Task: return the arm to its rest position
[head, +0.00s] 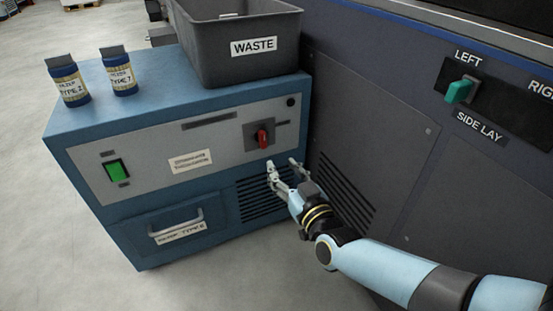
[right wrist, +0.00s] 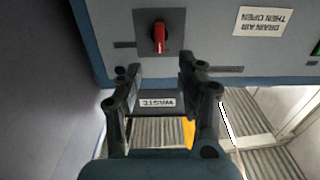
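My right arm comes in from the lower right in the head view. Its right gripper (head: 282,167) is in front of the blue cabinet (head: 122,223), just below and right of the red rotary handle (head: 263,137). The two fingers are apart with nothing between them. The right wrist view also shows the open right gripper (right wrist: 158,72), with the red handle (right wrist: 159,38) beyond the fingertips and apart from them. The handle stands roughly upright there. My left gripper is not in view.
On the cabinet stand a grey WASTE bin (head: 285,65) and two blue jars (head: 70,85) (head: 119,78). A drawer (head: 167,232) and green switch (head: 116,170) are on its front. A dark machine panel (head: 370,120) with a teal lever (head: 460,91) is close at the right.

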